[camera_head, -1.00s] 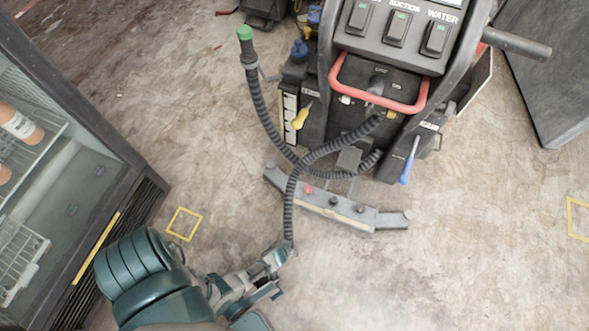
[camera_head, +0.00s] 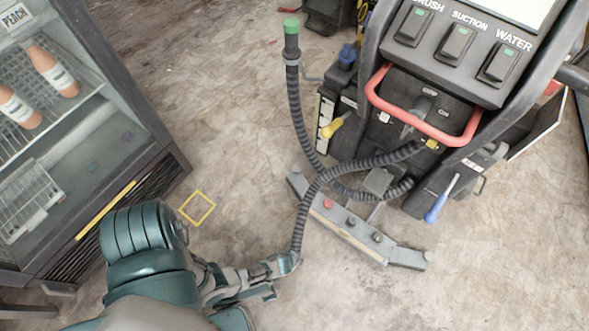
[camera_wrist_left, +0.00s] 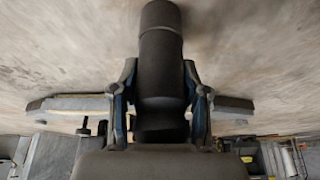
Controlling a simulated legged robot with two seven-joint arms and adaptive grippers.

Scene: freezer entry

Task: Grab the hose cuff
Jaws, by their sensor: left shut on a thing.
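A black ribbed hose (camera_head: 303,215) runs from the floor machine down to my left gripper (camera_head: 284,264). In the left wrist view, a smooth dark cylindrical cuff (camera_wrist_left: 160,52) stands between the two fingers of my left gripper (camera_wrist_left: 160,98), which is shut on it. In the head view the cuff is mostly hidden by the gripper. My right gripper is not in view.
The machine (camera_head: 455,90) with brush, suction and water switches stands at the upper right. Its squeegee bar (camera_head: 350,225) lies near the hose. A green-tipped hose handle (camera_head: 291,45) stands upright. A glass-front cooler (camera_head: 90,150) is at left. Floor at lower right is clear.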

